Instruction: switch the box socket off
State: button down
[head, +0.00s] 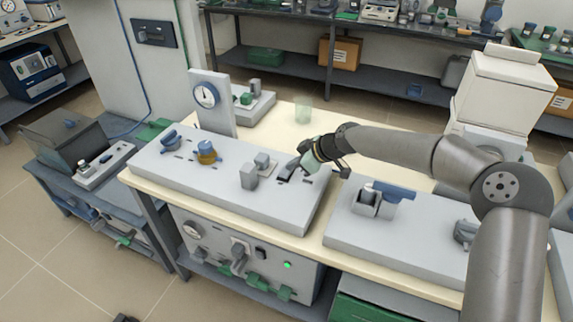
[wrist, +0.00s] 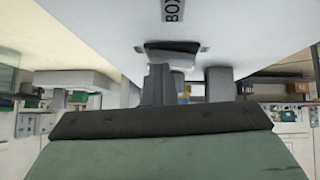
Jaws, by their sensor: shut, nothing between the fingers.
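The box socket switch is a dark rocker (wrist: 172,50) on the pale panel in the wrist view, beside a label reading "BOX" (wrist: 174,10). In the head view the dark switch (head: 284,178) lies near the right end of the long grey panel (head: 215,190). My gripper (head: 293,169) is at this switch, reaching in from the right. In the wrist view my gripper (wrist: 160,72) is shut and empty, its tips at the lower edge of the rocker. I cannot tell whether they touch. The rocker's on or off position is not clear.
Two grey upright blocks (head: 250,176) stand just left of the switch. A second panel with a blue handle (head: 393,191) lies to the right.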

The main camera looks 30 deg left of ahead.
jog(key=shift+s+f, duration=0.15)
jog(key=shift+s, duration=0.1)
jog(key=shift+s+b, duration=0.5)
jog(key=shift+s, duration=0.1)
jog(key=shift+r, duration=0.2)
jog(key=r, duration=0.1)
jog(key=r+p, duration=0.1)
jog(key=r, duration=0.2)
jog(key=shift+s+d+r+p, duration=0.1)
jog(key=shift+s+r+p, duration=0.2)
jog(key=shift+r, duration=0.1)
jog(key=b+v, duration=0.1)
jog(key=v, duration=0.8)
jog(key=shift+d+b, duration=0.3)
jog(key=shift+d, duration=0.1)
jog(key=shift+s, duration=0.15)
